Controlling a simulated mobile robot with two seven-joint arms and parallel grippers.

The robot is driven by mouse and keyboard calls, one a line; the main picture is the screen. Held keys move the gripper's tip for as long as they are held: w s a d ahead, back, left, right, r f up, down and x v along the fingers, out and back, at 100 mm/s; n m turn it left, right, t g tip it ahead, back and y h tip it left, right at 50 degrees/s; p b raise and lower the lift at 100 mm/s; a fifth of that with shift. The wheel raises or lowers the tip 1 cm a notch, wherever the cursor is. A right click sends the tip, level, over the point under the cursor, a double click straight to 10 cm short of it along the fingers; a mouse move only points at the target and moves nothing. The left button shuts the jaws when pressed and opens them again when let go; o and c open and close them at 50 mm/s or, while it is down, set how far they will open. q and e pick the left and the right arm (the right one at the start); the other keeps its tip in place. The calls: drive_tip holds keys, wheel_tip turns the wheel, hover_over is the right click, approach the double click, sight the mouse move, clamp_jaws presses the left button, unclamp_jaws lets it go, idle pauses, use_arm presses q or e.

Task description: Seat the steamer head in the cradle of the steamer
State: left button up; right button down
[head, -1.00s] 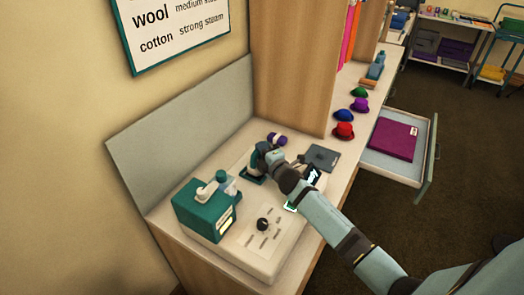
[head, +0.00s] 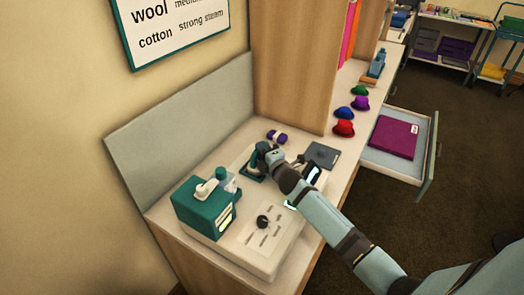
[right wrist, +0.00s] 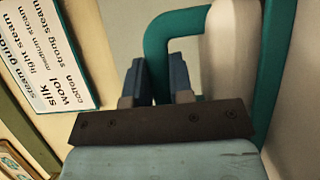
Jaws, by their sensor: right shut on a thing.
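The steamer (head: 285,232) has a pale base with a dark knob and a teal tank (head: 205,208) at its left. My right gripper (head: 264,150) is low over the back of the base. It is shut on the teal handle of the steamer head (right wrist: 158,38); its two blue fingers straddle the handle in the right wrist view (right wrist: 164,80). The head's pale body and teal lower part show beside the handle. In the head view, teal (head: 253,175) shows under the gripper; I cannot tell head from cradle there, nor whether they touch. My left gripper is out of view.
A purple roll (head: 277,137) lies just behind the gripper. A dark grey flat piece (head: 322,155) lies to the right. Several small coloured hats (head: 344,128) stand along the counter. A grey panel (head: 175,140) stands behind the steamer.

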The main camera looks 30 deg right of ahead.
drive_tip(key=c, duration=0.9)
unclamp_jaws()
drive_tip(key=shift+r, duration=0.1)
drive_tip(key=shift+s, duration=0.1)
drive_tip(key=shift+s+f, duration=0.2)
drive_tip(key=s, duration=0.9)
drive_tip(key=s+b, duration=0.1)
drive_tip(key=s, duration=0.3)
drive_tip(key=shift+s+d+r, duration=0.15)
drive_tip(key=shift+d+r, duration=0.05)
drive_tip(key=shift+d, duration=0.1)
